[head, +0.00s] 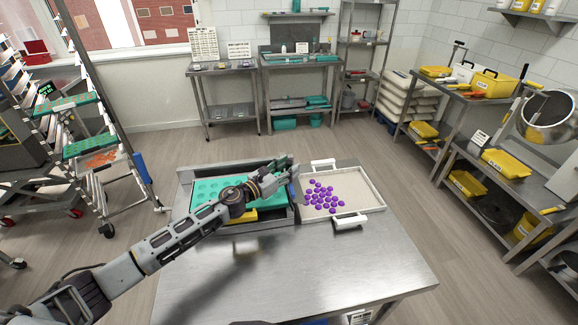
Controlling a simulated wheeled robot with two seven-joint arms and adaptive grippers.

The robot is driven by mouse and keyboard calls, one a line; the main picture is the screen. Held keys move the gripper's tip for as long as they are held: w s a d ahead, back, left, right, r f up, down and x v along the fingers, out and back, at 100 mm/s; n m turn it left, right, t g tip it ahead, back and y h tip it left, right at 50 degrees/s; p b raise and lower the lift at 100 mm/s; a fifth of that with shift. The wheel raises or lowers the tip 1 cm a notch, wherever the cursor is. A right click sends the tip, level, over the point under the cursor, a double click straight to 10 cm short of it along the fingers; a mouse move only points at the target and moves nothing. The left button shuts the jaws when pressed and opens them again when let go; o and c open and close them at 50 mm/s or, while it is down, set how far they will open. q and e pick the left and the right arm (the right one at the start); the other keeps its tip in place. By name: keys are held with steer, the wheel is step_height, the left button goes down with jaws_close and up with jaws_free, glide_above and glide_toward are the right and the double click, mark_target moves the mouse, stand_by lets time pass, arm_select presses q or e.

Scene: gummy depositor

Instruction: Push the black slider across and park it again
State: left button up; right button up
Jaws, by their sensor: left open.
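A teal mould tray (208,191) with round cavities sits in a dark-framed unit on the steel table. My left arm reaches over this unit from the left. My left gripper (289,167) is open and empty, over the right end of the unit near the back. The black slider cannot be made out surely; the gripper and forearm cover part of the unit. A yellow piece (243,215) shows at the unit's front edge, partly behind my arm. My right gripper is not in view.
A pale tray (369,198) with white handles and several purple gummies stands just right of the unit. The front of the steel table (330,275) is clear. Racks and side tables stand away from it, with open floor between.

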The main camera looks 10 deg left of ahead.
arm_select(q)
steer(key=shift+w+d, duration=0.2)
steer(key=shift+w, duration=0.15)
jaws_close()
stand_by(0.4)
